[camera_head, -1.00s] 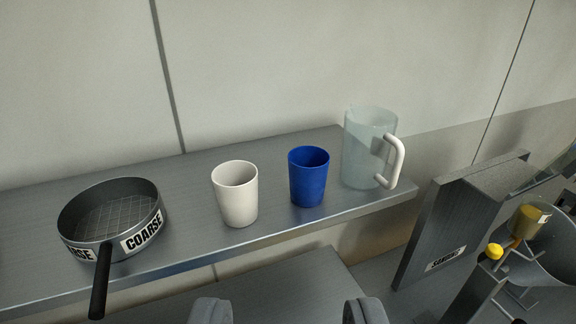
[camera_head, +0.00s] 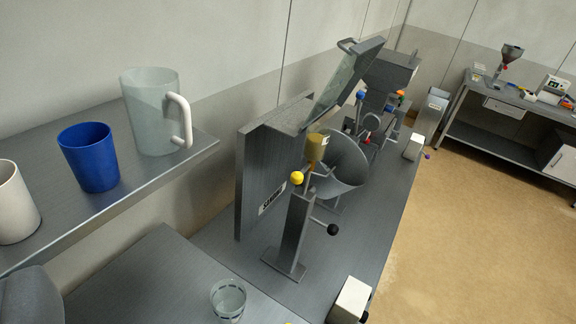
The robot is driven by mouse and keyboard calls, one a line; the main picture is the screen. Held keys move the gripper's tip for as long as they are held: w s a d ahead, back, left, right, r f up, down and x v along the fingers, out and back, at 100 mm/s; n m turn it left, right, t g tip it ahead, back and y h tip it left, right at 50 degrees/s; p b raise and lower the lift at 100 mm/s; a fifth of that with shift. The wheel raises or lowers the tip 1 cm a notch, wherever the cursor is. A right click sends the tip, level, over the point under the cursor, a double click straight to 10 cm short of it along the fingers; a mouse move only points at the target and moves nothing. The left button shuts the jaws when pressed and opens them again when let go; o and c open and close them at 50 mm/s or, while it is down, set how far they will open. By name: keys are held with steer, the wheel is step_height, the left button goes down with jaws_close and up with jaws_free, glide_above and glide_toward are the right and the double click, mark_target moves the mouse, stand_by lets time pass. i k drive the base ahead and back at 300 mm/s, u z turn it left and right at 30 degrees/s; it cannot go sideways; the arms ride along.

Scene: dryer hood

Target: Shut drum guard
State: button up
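The drum guard (camera_head: 344,84) appears to be the framed clear panel with a bar handle (camera_head: 348,46) at its upper end. It stands raised and tilted above a grey, flared, drum-like bowl (camera_head: 343,165), at the top of the upright metal housing (camera_head: 258,170). The guard is open. My gripper (camera_head: 30,298) shows only as one grey finger cut off at the lower left corner. It is well away from the guard and touches nothing that I can see. Its other finger is out of view.
A post with a yellow knob (camera_head: 297,178) and a black-knobbed lever (camera_head: 333,229) stands in front of the bowl. The shelf (camera_head: 90,225) at left holds a white cup (camera_head: 15,205), blue cup (camera_head: 89,157) and clear jug (camera_head: 152,112). A glass (camera_head: 228,299) stands below. Floor at right is clear.

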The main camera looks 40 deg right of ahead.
mark_target(366, 52)
steer(key=u, duration=2.3)
steer(key=k, duration=1.65)
steer(key=z, duration=2.1)
steer(key=i, duration=0.45)
steer(key=z, duration=0.3)
